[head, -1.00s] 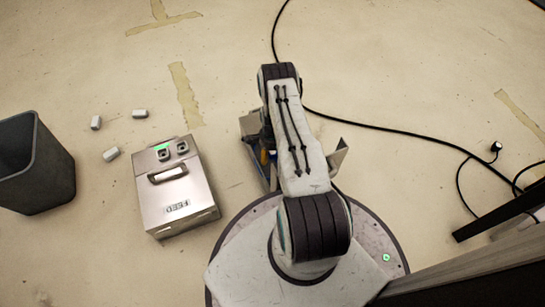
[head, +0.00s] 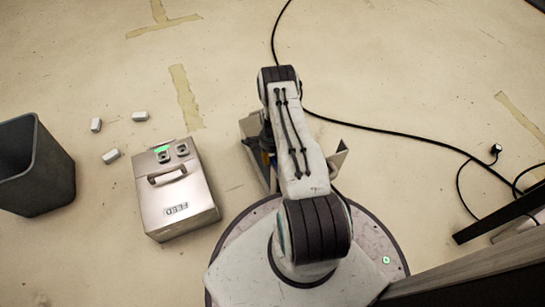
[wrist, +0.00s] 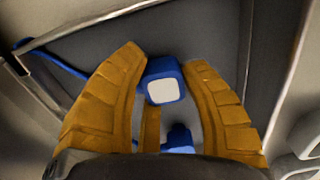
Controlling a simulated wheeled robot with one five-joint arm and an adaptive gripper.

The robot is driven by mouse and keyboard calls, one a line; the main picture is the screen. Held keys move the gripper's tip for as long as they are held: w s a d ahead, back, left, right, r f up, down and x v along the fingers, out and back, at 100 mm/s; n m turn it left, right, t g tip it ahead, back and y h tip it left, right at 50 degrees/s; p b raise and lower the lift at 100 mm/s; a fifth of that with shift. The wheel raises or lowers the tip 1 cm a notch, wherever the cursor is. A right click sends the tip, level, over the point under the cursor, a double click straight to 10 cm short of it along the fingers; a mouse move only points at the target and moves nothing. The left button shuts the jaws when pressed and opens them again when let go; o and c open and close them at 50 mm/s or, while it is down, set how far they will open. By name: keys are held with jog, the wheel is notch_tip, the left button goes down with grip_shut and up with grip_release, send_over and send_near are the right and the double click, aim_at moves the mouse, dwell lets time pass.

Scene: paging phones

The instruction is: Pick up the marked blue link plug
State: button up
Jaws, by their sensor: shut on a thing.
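A blue link plug (wrist: 163,80) with a pale square face sits between the two orange fingers of my gripper (wrist: 164,60) in the wrist view. The fingers are shut on it near their tips. A second blue part (wrist: 178,138) shows lower down between the fingers, and I cannot tell whether it belongs to the same plug. A blue cable (wrist: 58,62) runs at the upper left over a dark surface with a metal rim. In the head view my arm hides the plug and most of my gripper; only a bit of orange shows beside the arm.
A metal box marked FEED (head: 178,195), with a handle and a green light, stands left of my arm. Several small white blocks (head: 111,156) lie beyond it. A dark bin (head: 40,170) stands at far left. A black cable (head: 400,132) crosses the floor at right.

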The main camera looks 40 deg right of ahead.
jog(key=shift+r+p, duration=0.35)
jog(key=shift+r, duration=0.1)
notch_tip(320, 180, up, 3)
jog(key=shift+r+p, duration=0.15)
jog(key=shift+p, duration=0.85)
jog(key=s+d+r+p, duration=0.2)
jog(key=s+r+p, duration=0.1)
jog(key=r, duration=0.1)
jog(key=s+d+r+p, duration=0.1)
jog(key=s+r+p, duration=0.1)
jog(key=s+r, duration=0.1)
jog(key=s+d+r+p, duration=0.2)
jog(key=s+r+p, duration=0.1)
jog(key=s+r, duration=0.1)
jog(key=shift+s+d+r+p, duration=0.1)
jog(key=shift+d+r+p, duration=0.2)
jog(key=shift+d+r, duration=0.05)
jog(key=shift+w+a+b, duration=1.15)
jog(key=shift+w+a, duration=3)
jog(key=shift+a, duration=0.25)
